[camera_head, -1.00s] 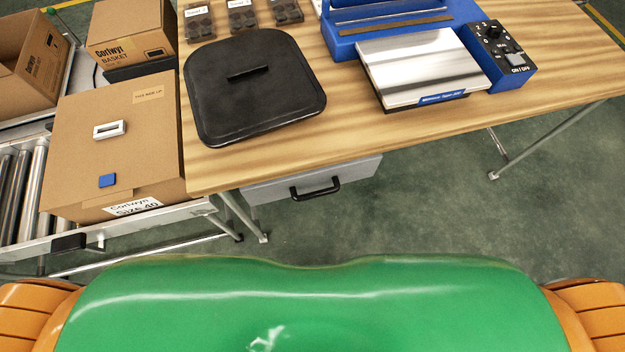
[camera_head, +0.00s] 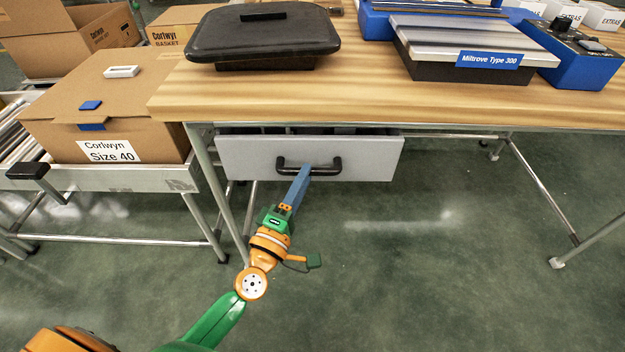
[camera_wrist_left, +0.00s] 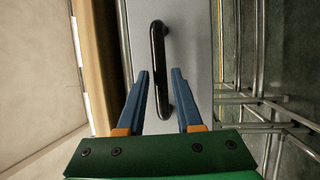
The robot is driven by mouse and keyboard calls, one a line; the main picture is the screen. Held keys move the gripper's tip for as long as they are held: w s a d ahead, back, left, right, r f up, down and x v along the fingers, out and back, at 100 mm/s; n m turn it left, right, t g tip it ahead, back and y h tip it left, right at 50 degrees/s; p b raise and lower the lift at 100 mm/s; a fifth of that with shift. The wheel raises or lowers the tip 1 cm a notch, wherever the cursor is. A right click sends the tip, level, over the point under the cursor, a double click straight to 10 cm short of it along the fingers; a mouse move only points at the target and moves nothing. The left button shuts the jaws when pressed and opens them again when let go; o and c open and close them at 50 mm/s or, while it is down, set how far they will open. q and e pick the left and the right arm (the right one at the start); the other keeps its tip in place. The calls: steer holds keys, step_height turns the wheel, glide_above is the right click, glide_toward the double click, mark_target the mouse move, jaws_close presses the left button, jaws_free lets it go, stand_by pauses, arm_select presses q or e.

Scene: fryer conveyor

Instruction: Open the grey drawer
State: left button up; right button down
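The grey drawer (camera_head: 235,158) hangs under the wooden table's front edge, with a black bar handle (camera_head: 328,168) on its front. A dark gap shows above the drawer front; I cannot tell how far out the drawer is. My left gripper (camera_head: 303,172) reaches up to the handle from the front. In the left wrist view, the blue fingers of my left gripper (camera_wrist_left: 160,72) are apart, and the black handle (camera_wrist_left: 158,50) runs lengthwise between their tips. The grey drawer front (camera_wrist_left: 193,35) is behind it. Contact with the handle cannot be made out. My right gripper is out of view.
The wooden table (camera_head: 370,100) carries a black lidded container (camera_head: 262,40) and a blue and silver machine (camera_head: 470,50). A cardboard box (camera_head: 95,110) sits on the conveyor to the left. Table legs flank the drawer. The floor in front is clear.

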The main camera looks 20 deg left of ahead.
arm_select(q)
steer(key=x, duration=0.2)
steer(key=shift+w, duration=0.25)
jaws_close()
stand_by(1.2)
